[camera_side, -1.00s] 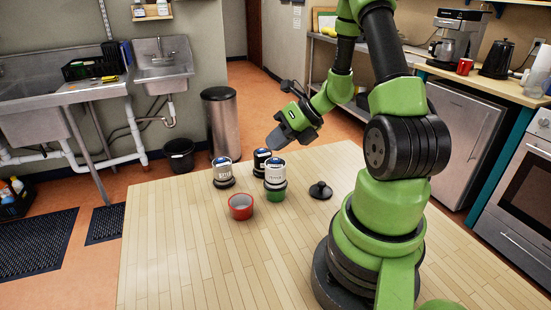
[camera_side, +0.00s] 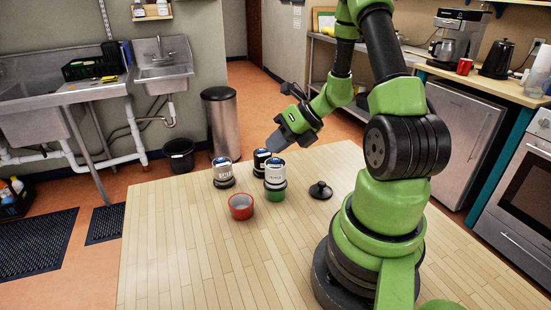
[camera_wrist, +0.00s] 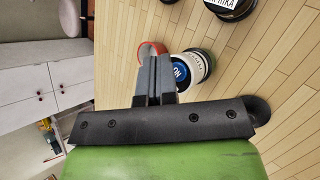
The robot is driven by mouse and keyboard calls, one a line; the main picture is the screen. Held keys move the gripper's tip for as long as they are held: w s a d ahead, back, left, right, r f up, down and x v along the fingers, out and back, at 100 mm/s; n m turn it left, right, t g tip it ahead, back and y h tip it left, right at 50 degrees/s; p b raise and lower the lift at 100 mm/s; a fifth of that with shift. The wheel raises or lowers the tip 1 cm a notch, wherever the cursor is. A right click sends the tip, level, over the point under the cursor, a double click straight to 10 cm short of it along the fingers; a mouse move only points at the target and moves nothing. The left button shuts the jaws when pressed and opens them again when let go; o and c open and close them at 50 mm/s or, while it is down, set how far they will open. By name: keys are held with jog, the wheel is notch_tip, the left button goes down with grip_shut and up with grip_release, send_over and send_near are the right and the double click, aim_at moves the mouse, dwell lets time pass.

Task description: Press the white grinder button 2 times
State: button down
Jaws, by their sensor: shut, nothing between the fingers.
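A white grinder (camera_side: 275,174) with a dark collar and blue-and-white top stands upright over a green container (camera_side: 275,197) on the wooden table. In the wrist view, the blue top of the grinder (camera_wrist: 179,73) carries a white marking and shows just right of my fingertips. My gripper (camera_side: 275,144) is shut and empty, tilted down just above the grinder's top. The fingers also show in the wrist view (camera_wrist: 154,65). In the side view a small gap seems to lie between fingertips and top; contact cannot be told for certain.
A second white jar (camera_side: 223,173) stands left and a black one (camera_side: 262,158) behind. A red bowl (camera_side: 241,207) sits in front on the left, a black lid-like piece (camera_side: 320,190) on the right. The table's (camera_side: 190,260) front left is clear.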

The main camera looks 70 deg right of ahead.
aim_at(277, 158)
jog(key=shift+f, duration=0.55)
dwell(0.6)
jog(key=shift+r, duration=0.85)
notch_tip(277, 158, up, 6)
dwell(0.5)
dwell(2.3)
jog(key=shift+f, duration=3)
